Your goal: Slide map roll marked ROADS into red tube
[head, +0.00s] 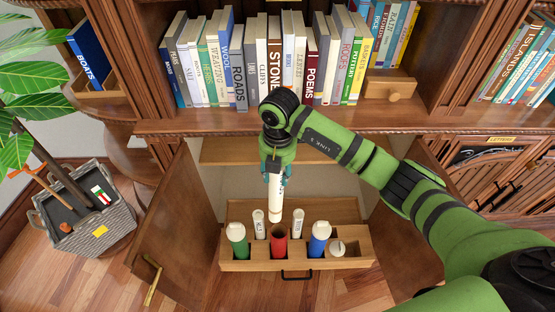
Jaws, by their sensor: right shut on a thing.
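My right gripper (275,177) comes down from the shelf edge, pointing downward, and is shut on a white map roll (275,202). The roll hangs nearly upright with a thin brown band near its lower end. I cannot read a name on it. The red tube (279,246) stands upright in the wooden drawer (245,265), its dark open mouth facing up. The roll's lower end shows just above and slightly left of that mouth; I cannot tell whether they touch. My left gripper is not in view.
In the drawer, a green tube (238,244) and a blue tube (319,240) flank the red one, with smaller white rolls (259,224) behind. Open cabinet doors stand on both sides. Books line the shelf (250,122) above. A grey basket (90,225) stands left.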

